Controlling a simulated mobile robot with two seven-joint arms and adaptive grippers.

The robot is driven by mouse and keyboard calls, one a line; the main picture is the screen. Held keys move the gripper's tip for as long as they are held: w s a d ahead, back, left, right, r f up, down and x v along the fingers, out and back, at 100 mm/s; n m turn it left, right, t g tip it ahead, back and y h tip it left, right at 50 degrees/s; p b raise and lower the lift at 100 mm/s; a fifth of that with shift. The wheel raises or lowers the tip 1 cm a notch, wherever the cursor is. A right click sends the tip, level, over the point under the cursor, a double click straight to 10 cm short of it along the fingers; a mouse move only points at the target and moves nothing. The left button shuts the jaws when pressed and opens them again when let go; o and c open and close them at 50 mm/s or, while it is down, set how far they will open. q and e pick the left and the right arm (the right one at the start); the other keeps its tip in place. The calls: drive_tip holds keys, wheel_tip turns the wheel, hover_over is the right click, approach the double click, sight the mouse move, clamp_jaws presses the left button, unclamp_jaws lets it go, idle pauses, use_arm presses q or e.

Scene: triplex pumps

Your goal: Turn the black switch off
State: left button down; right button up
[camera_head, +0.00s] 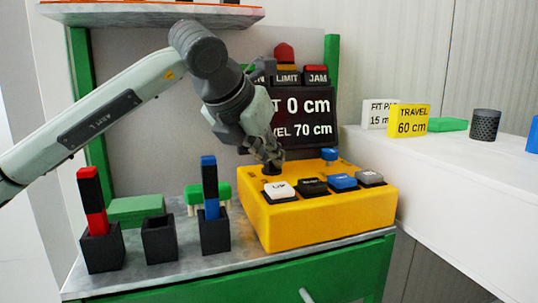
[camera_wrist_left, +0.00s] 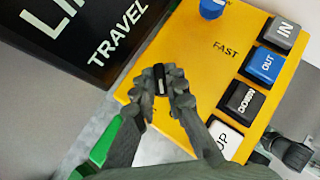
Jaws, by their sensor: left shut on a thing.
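The yellow control box (camera_head: 320,217) stands on the grey bench top at the centre right of the head view. The black switch (camera_wrist_left: 160,80), a small dark knob with a white mark, sits on the box's top. In the wrist view it is between the two fingers of my left gripper (camera_wrist_left: 162,88). My left gripper also shows in the head view (camera_head: 271,160), reaching down to the back left of the box, shut on the switch. The fingers partly hide the switch.
The UP (camera_head: 278,189), DOWN (camera_head: 312,186) and other buttons line the box's front, with a blue knob (camera_head: 330,154) behind. A display (camera_head: 300,117) stands close behind my gripper. Black holders with coloured blocks stand left. A white table (camera_head: 450,185) is at right.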

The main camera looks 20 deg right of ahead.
use_arm(q)
drive_tip(key=m+g, duration=0.1)
drive_tip(key=m+h, duration=0.1)
drive_tip(key=shift+w+a+m+g+h, duration=0.1)
drive_tip(key=shift+w+m+g+h, duration=0.1)
drive_tip(key=shift+m+g+h, duration=0.15)
drive_tip(key=m+g+p, duration=0.2)
drive_tip(key=m+g+h+p, duration=0.1)
drive_tip(key=m+g, duration=0.1)
drive_tip(key=m, duration=0.1)
drive_tip(key=shift+w+r+m+p, duration=0.1)
drive_tip(key=shift+w+m+p, duration=0.15)
drive_tip(key=shift+p, duration=0.15)
drive_tip(key=shift+m+g, duration=0.25)
drive_tip(key=shift+m, duration=0.15)
use_arm(e)
drive_tip(key=s+a+x, duration=0.1)
drive_tip(key=x, duration=0.8)
drive_tip(key=shift+s+a+f+y, duration=0.15)
drive_tip(key=shift+a+f+y, duration=0.15)
drive_tip(key=shift+a+f, duration=0.15)
use_arm(q)
drive_tip(key=c, duration=1.6)
unclamp_jaws()
drive_tip(key=shift+o, duration=0.2)
drive_tip(key=shift+a, duration=0.15)
